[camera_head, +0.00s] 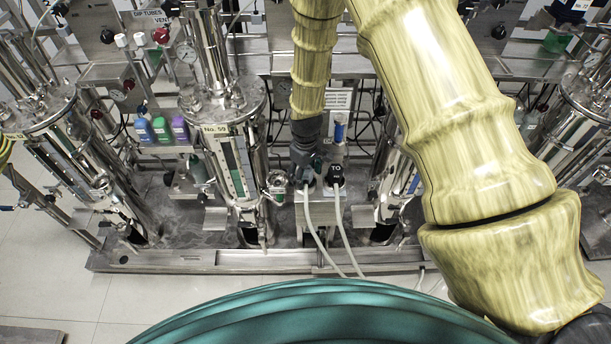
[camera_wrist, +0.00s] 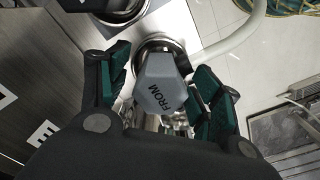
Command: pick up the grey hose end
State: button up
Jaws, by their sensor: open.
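The grey hose end (camera_wrist: 160,82), marked FROM, sits upright on a metal fitting in the wrist view. Its pale hose runs off to the upper right. My gripper (camera_wrist: 163,70) is open, with one green-padded finger on each side of the hose end. Gaps show between the fingers and the hose end. In the head view my gripper (camera_head: 305,172) points down over the fitting and largely hides the grey hose end. The pale hose (camera_head: 314,228) comes out below it.
A black hose end (camera_head: 336,174) marked TO stands close to the right of my gripper, with its own pale hose. Steel cylinders, one labelled No. 59 (camera_head: 228,150), stand to the left.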

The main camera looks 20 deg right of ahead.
jog(key=c, duration=1.3)
jog(key=shift+r, duration=0.15)
